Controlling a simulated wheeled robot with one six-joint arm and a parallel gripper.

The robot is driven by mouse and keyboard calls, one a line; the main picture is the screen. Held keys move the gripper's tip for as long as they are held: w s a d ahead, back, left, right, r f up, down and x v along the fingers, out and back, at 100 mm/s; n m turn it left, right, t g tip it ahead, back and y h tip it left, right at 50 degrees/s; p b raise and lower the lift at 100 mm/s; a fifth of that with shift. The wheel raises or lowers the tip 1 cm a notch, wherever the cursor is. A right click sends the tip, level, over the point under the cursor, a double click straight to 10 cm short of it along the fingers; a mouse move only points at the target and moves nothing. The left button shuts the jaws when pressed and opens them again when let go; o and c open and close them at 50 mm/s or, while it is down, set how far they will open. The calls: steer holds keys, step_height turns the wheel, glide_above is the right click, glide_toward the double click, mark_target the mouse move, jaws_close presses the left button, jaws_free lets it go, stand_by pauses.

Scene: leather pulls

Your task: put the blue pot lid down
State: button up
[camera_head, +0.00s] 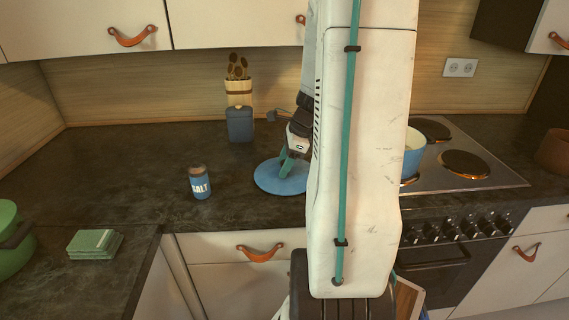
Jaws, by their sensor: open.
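The blue pot lid (268,182) is a flat round disc lying on the dark countertop, left of the stove. My gripper (286,172), with teal fingers, points down at the lid's middle. Its jaws are open. The fingers hide the centre of the lid, so I cannot tell whether they touch it. A blue pot (414,155) stands on the stove, mostly hidden behind my arm.
A salt jar (201,184) stands left of the lid. A dark blue canister (240,125) and a utensil holder (238,92) stand behind. The stove (478,180) is at right. The left back counter is clear.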

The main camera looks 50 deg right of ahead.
steer(key=v, duration=1.2)
steer(key=a+r+n+g+h, duration=0.1)
steer(key=a+r+n, duration=0.1)
steer(key=a+n, duration=0.6)
steer(key=a+r+n+g, duration=0.15)
steer(key=a+n, duration=0.35)
steer(key=a, duration=0.7)
steer(key=s+a+n+h, duration=0.2)
steer(key=s+a+n, duration=0.7)
steer(key=a+n, duration=0.4)
steer(key=shift+a+n, duration=0.2)
steer(key=shift+n, duration=0.7)
steer(key=shift+t, duration=0.25)
steer(key=c, duration=0.3)
steer(key=shift+d, duration=0.15)
steer(key=shift+c, duration=0.2)
